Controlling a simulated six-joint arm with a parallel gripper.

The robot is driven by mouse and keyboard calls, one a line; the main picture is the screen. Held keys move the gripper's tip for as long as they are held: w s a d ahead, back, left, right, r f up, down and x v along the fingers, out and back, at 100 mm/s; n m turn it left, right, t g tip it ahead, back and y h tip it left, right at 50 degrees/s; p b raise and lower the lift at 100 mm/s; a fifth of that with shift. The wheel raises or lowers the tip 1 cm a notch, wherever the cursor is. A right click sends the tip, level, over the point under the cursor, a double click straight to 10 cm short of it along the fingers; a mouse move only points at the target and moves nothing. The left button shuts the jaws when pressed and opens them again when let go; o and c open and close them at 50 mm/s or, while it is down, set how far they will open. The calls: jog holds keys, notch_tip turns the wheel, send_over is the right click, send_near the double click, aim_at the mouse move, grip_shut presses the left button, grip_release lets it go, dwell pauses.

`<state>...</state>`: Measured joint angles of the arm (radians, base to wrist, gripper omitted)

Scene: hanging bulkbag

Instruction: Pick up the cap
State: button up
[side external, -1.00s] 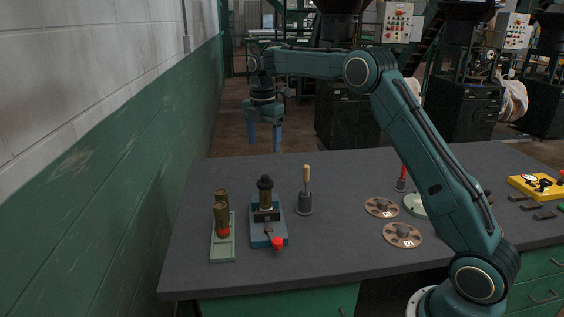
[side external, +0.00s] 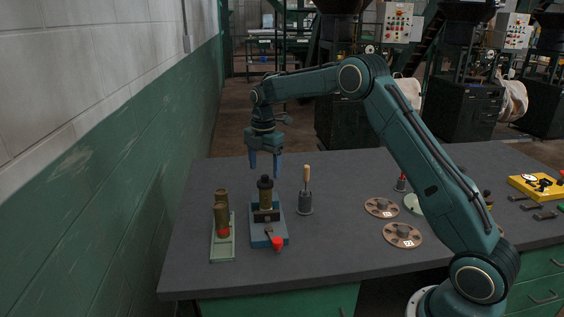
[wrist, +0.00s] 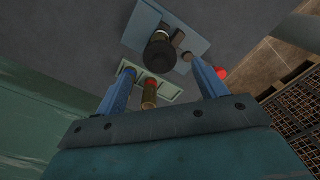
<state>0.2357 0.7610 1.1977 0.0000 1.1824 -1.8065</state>
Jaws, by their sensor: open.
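A black cap (side external: 265,182) with a knob sits on top of an upright brass cylinder (side external: 265,199). The cylinder stands in a blue clamp fixture (side external: 258,239) with a red-ended lever. In the wrist view the cap (wrist: 160,54) is a dark round shape ahead of and between the finger ends. My gripper (side external: 265,173) is open and empty, pointing down, with its fingertips at about the cap's height in the side view; the gap to it is hard to judge. The wrist view shows both blue fingers spread apart (wrist: 160,68).
A wooden-handled tool in a dark holder (side external: 305,204) stands close on the right. Brown discs (side external: 402,235) lie further right. A green-and-white wall (side external: 120,190) runs along the left.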

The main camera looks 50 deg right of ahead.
aim_at(265, 176)
jog(key=shift+f, duration=1.8)
jog(key=c, duration=1.1)
